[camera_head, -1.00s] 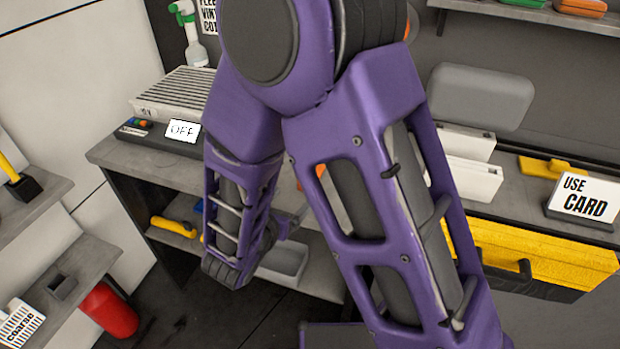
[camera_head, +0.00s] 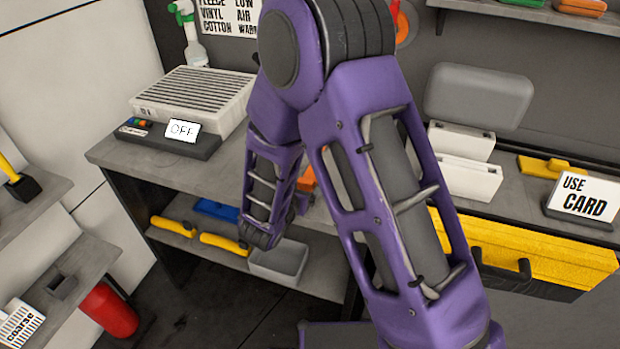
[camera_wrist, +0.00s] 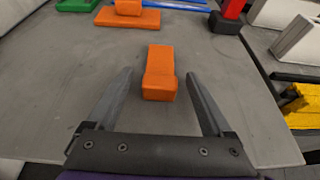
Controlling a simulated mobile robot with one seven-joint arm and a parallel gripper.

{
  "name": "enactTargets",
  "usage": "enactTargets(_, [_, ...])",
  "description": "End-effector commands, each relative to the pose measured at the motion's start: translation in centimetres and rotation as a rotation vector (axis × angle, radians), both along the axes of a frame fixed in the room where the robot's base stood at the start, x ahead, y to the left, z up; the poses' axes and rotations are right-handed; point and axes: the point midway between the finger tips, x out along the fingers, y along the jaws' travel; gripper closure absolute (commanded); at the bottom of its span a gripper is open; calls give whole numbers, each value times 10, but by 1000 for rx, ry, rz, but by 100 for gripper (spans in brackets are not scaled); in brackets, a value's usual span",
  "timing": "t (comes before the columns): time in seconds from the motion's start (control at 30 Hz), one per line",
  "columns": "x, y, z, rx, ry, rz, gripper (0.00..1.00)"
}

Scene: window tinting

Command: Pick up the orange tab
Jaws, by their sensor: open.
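In the wrist view an orange tab (camera_wrist: 159,60), a long block with a thicker near end, lies on a grey worktop (camera_wrist: 70,60). My gripper (camera_wrist: 158,73) is open, with one finger on each side of the tab and a visible gap on both sides. I cannot tell the height of the fingers above the worktop. In the head view my arm hides the gripper; a small orange piece (camera_head: 307,179) shows beside the arm, and I cannot tell if it is the same tab.
Another orange piece (camera_wrist: 128,17) and a green piece (camera_wrist: 76,5) lie farther back, near a blue strip (camera_wrist: 184,4). A red-and-black object (camera_wrist: 229,16) stands back right. White blocks (camera_head: 468,180) and a yellow case (camera_head: 540,260) are to the right in the head view.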

Motion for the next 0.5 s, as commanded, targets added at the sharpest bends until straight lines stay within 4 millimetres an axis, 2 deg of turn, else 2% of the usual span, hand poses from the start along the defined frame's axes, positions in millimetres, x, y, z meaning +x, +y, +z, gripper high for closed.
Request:
enactTargets(0.03, [0,0,0,0,0,0,17])
enactTargets(0.07, [0,0,0,0,0,0,22])
enactTargets(0.5, [0,0,0,0,0,0,100])
